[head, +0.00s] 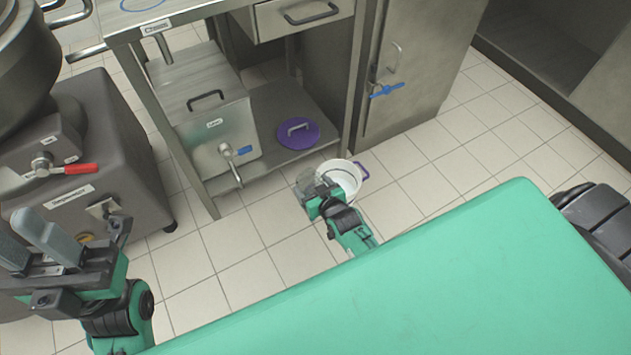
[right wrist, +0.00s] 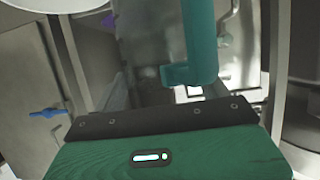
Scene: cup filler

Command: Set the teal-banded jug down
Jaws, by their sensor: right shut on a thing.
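My right gripper (head: 322,194) is low over the floor, in front of the steel bench. It is shut on the jug (head: 306,189), a small see-through grey vessel at its left side. In the right wrist view the jug's thick teal handle (right wrist: 203,45) stands in front of the gripper, with its clear body (right wrist: 148,42) beside it. The jug's base is hard to see, so I cannot tell whether it touches anything. My left gripper (head: 30,236) is at the left edge, fingers apart and empty.
A white bucket (head: 341,177) with a purple handle is close behind my right gripper. On the bench's lower shelf (head: 270,105) are a steel tank (head: 208,147) with a blue-handled tap and a purple lid (head: 298,134). A grey machine (head: 95,160) stands left. Tiled floor (head: 240,262) is clear in front.

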